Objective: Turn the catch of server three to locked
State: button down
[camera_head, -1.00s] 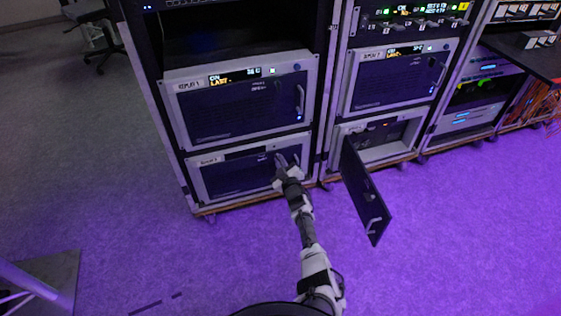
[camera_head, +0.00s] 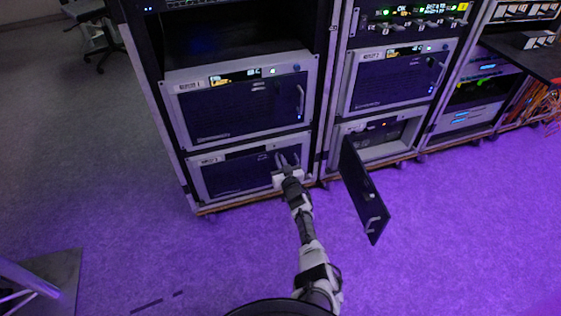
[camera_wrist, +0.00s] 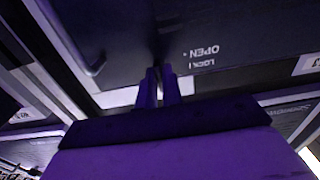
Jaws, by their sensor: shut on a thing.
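The lower left server (camera_head: 235,172) is a dark-fronted panel in a light frame, low in the left rack. Its door is shut; its label is too small to read for certain. My gripper (camera_head: 288,160) is at the upper right part of this door. In the wrist view my two fingers (camera_wrist: 158,85) are close together at the panel, shut on the small catch, which they almost wholly hide. White OPEN and LOCK marks (camera_wrist: 200,56) show upside down just right of the fingertips. I cannot tell which mark the catch points to.
A door handle (camera_wrist: 88,58) stands left of my fingers in the wrist view. The bay to the right has its door (camera_head: 363,195) swung open into the room, right of my arm. Server one (camera_head: 240,105) is above.

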jog(key=shift+w+r, duration=0.1)
dwell(0.4)
jog(key=c, duration=1.6)
grip_release()
jog(key=shift+o, duration=0.2)
jog(key=p+v, duration=1.1)
jog(key=v, duration=0.3)
jog(key=shift+p, duration=0.4)
